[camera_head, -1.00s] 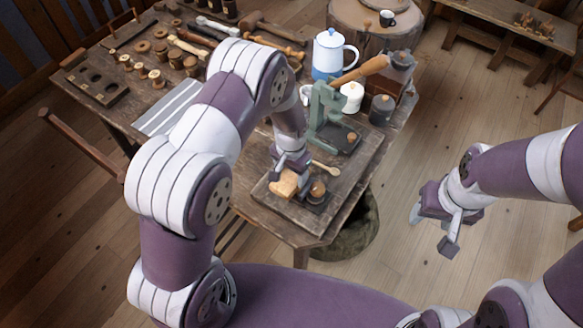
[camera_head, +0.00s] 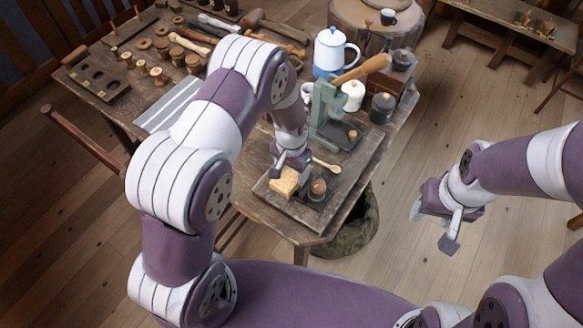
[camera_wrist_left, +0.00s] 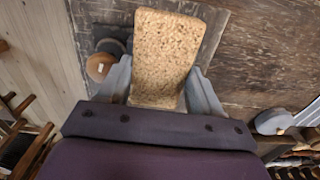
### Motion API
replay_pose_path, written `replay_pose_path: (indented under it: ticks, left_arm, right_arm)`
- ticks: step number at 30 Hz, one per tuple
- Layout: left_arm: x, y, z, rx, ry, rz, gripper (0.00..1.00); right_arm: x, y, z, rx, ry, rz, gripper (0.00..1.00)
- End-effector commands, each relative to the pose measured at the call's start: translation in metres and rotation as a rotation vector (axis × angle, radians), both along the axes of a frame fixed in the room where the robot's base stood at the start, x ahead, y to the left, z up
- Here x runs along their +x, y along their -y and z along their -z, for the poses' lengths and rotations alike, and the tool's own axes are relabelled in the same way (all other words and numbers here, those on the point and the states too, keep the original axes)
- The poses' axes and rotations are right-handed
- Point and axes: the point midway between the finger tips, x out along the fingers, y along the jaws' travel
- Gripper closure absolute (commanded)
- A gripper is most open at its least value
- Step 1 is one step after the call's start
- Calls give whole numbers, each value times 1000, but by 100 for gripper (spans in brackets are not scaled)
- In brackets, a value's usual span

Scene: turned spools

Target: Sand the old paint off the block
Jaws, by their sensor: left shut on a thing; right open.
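My left gripper (camera_head: 288,168) is shut on a tan, speckled, cork-like sanding block (camera_head: 284,181). In the left wrist view the sanding block (camera_wrist_left: 166,55) sticks out from between the two fingers. It is over a dark wooden board (camera_head: 308,211) at the table's near corner; I cannot tell whether it touches anything below. I cannot make out a separate painted block; it may be hidden under the sanding block. My right gripper (camera_head: 445,225) is open and empty, over the floor right of the table.
A round wooden knob on a dark base (camera_head: 317,188) stands close right of the sanding block. A wooden spoon (camera_head: 327,166) lies behind it. A green press (camera_head: 325,115), blue-white pot (camera_head: 333,55) and lidded jars (camera_head: 382,108) stand further back. Spools and tools fill the far left.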

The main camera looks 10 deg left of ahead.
Motion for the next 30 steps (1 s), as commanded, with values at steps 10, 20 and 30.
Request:
replay_pose_path:
  ticks: [10, 20, 30]
  left_arm:
    - [5, 1, -46, -1, 6, -2, 64]
    - [7, 1, -74, -1, 4, -3, 64]
    - [8, 1, -76, -1, 5, -4, 64]
  right_arm:
    - [0, 0, -30, 0, 1, 0, 46]
    - [0, 0, -51, 0, 1, 0, 46]
    - [0, 0, -52, 0, 1, 0, 46]
